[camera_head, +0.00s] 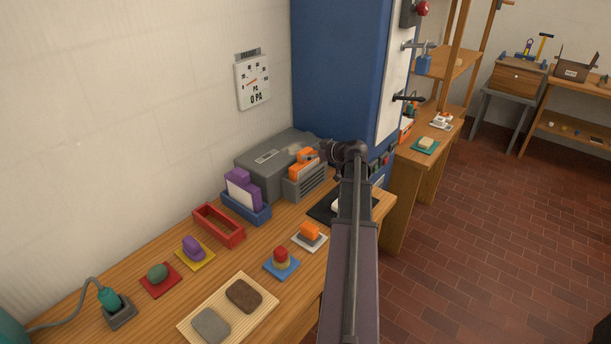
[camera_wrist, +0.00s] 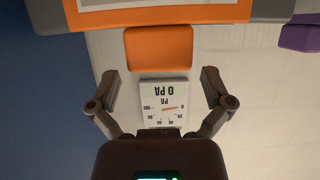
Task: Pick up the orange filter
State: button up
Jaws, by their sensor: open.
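The orange filter (camera_head: 303,155) sits in a slot of the grey housing on the wooden bench, its top showing above the vented front. In the wrist view its orange tab (camera_wrist: 158,48) points toward me, with an orange-edged pale panel beyond it. My gripper (camera_wrist: 160,78) is open and empty, its two fingers spread wider than the tab and just short of it. In the head view my dark gripper (camera_head: 318,153) is close at the filter's right and partly covers it. I cannot tell whether they touch there.
The grey housing (camera_head: 272,160) stands against the wall. A purple filter (camera_head: 241,189) stands in a blue holder, beside an empty red holder (camera_head: 208,226). A smaller orange block (camera_head: 310,231) lies on a white pad. A blue cabinet (camera_head: 335,75) rises behind. A gauge (camera_head: 252,82) hangs on the wall.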

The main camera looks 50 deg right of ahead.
jog(key=shift+b+x, duration=0.45)
jog(key=shift+x, duration=1)
jog(key=shift+f, duration=0.15)
jog(key=c, duration=1.1)
jog(key=shift+o, duration=0.2)
jog(key=shift+r, duration=0.25)
notch_tip(320, 180, up, 18)
jog(key=p, duration=1.8)
jog(key=shift+f, duration=0.2)
